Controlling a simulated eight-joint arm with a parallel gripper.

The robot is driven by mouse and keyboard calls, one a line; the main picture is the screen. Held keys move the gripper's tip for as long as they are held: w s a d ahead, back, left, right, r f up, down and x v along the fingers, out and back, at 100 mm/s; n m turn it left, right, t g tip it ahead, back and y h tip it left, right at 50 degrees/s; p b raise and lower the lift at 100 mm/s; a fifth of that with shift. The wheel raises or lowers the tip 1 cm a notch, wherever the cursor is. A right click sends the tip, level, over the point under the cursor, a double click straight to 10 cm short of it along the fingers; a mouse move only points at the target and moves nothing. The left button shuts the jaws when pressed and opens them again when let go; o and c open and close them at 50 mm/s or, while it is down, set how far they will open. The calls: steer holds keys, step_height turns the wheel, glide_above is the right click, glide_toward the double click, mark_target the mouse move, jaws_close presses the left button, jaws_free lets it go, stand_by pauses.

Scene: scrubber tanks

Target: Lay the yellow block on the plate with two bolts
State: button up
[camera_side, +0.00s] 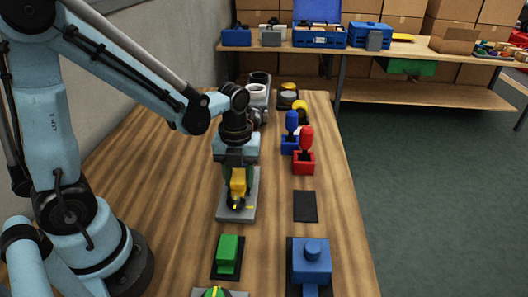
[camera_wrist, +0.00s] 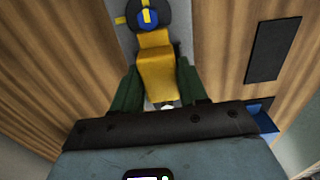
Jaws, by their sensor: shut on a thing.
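The yellow block (camera_side: 238,181) is between the jaws of my gripper (camera_side: 239,188) in the side view. In the wrist view the yellow block (camera_wrist: 155,66) runs lengthwise between the dark green fingers of my gripper (camera_wrist: 158,75), which are shut on it. A grey plate (camera_side: 223,212) lies on the table below it. The grey plate also shows in the wrist view (camera_wrist: 183,18). A dark round part with blue and yellow marks (camera_wrist: 146,14) sits at the plate's far end. I cannot make out two bolts, nor whether the block touches the plate.
An empty black pad (camera_side: 305,206) lies to the right. A red part (camera_side: 304,153) and a blue part (camera_side: 290,133) stand behind it. A green block (camera_side: 229,249) and a large blue block (camera_side: 311,262) are in front. Bare wood lies left of the plate.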

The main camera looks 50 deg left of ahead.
steer(key=shift+f, duration=0.5)
stand_by(0.8)
steer(key=o, duration=0.8)
steer(key=shift+o, duration=0.2)
steer(key=shift+r, duration=0.2)
steer(key=o, duration=0.7)
steer(key=shift+r, duration=0.5)
steer(key=shift+c, duration=0.2)
steer(key=shift+r, duration=2.85)
